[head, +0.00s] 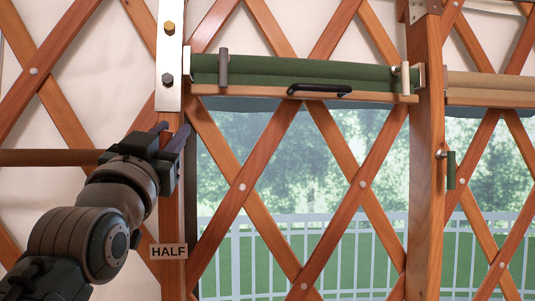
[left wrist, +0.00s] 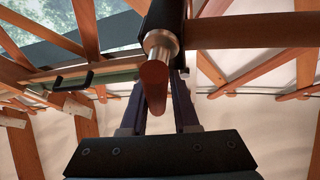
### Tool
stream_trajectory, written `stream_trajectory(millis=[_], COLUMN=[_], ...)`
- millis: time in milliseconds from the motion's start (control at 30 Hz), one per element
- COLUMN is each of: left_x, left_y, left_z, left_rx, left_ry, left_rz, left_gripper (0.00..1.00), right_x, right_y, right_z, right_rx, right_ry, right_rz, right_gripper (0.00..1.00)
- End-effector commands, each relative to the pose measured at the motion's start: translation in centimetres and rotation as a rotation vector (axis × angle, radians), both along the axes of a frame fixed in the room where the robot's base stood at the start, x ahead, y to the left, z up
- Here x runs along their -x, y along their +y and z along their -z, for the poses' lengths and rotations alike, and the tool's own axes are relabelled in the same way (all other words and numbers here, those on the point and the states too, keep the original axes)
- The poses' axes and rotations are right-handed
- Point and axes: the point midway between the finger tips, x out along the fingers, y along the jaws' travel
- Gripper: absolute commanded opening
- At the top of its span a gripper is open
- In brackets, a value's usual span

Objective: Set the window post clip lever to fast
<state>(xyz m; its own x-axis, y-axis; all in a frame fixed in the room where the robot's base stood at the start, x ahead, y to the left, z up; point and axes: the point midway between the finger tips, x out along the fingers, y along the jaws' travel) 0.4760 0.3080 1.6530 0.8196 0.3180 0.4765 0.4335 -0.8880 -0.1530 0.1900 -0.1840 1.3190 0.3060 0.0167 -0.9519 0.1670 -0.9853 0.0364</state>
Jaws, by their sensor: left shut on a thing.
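My left gripper (head: 172,134) is at the wooden left window post (head: 171,210), its fingers pointing up and away. In the left wrist view the reddish-brown clip lever (left wrist: 153,86) lies between the dark fingers, below a metal collar and a black part. My left gripper (left wrist: 160,110) is shut on this lever. In the head view the gripper and wrist hide the lever. A plate reading HALF (head: 169,252) is on the post below the gripper. No plate reading fast can be made out. My right gripper is out of view.
A rolled green blind (head: 290,70) with a black handle (head: 319,90) spans the window top. A bolted white metal plate (head: 169,50) is above the gripper. The right post (head: 425,190) carries another lever with a green grip (head: 451,170). Crossed lattice slats surround everything.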

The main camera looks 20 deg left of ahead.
Motion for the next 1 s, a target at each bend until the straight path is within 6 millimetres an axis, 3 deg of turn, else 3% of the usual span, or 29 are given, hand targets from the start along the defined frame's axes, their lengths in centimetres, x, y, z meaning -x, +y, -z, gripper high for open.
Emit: stream_trajectory(millis=[300,933,967,1000], left_x=[0.5,0.6,0.6,0.6], left_y=[0.6,0.8,0.8,0.8], left_z=[0.0,-0.1,-0.1,-0.1], left_rx=[0.114,0.141,0.140,0.140], left_ry=[-0.084,-0.103,-0.103,-0.103], left_rz=[0.002,0.001,0.001,0.001], left_gripper=[0.00,0.00,0.31,0.36], right_x=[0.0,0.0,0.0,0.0], right_y=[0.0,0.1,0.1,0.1], right_z=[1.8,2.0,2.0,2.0], right_rx=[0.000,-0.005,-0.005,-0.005], right_ry=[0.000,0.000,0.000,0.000], right_rz=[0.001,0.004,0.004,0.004], right_gripper=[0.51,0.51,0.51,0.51])
